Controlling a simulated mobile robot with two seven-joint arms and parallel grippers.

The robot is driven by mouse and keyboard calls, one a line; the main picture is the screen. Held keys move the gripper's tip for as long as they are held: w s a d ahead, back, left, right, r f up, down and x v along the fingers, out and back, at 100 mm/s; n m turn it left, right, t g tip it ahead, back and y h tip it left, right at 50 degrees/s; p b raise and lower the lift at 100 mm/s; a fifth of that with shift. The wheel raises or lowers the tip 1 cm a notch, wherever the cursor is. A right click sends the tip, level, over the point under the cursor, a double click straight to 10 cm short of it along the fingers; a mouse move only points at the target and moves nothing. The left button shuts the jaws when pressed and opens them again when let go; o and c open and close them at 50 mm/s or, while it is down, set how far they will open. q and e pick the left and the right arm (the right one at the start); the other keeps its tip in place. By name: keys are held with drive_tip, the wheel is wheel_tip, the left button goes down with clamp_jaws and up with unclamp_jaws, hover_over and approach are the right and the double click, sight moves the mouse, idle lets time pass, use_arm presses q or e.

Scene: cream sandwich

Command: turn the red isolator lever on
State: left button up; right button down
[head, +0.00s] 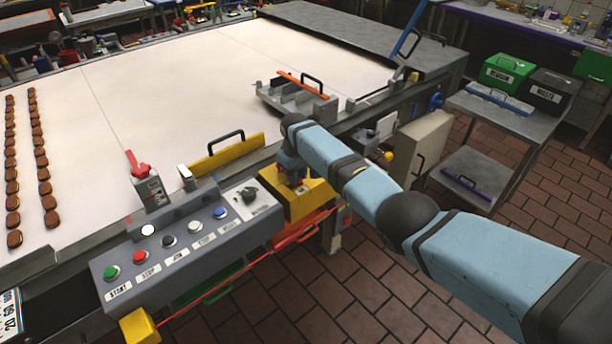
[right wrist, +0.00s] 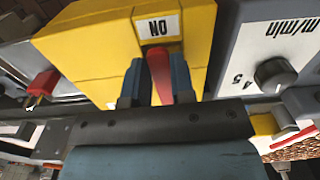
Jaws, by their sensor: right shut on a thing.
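The red isolator lever (right wrist: 160,78) stands on the front of a yellow box (right wrist: 85,45), below a white label (right wrist: 157,27) that reads ON upside down in the right wrist view. My right gripper (right wrist: 156,82) is shut on the lever, with one blue-grey finger on each side of it. In the head view the yellow box (head: 312,204) sits at the right end of the grey control panel, and my right gripper (head: 293,176) is at its top, hiding the lever. My left gripper is not in view.
The control panel (head: 120,250) with coloured buttons and a black knob (head: 250,195) lies left of the yellow box. A white conveyor belt (head: 230,85) runs behind, with rows of brown biscuits (head: 42,170). A red cord (head: 300,236) runs along the front.

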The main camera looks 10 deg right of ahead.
drive_tip(key=shift+a+m, duration=0.15)
drive_tip(key=shift+m, duration=0.15)
drive_tip(key=c, duration=1)
unclamp_jaws()
drive_tip(key=shift+o, duration=0.2)
wheel_tip(320, 180, up, 14)
drive_tip(key=shift+s+f, duration=0.1)
drive_tip(key=shift+f, duration=0.05)
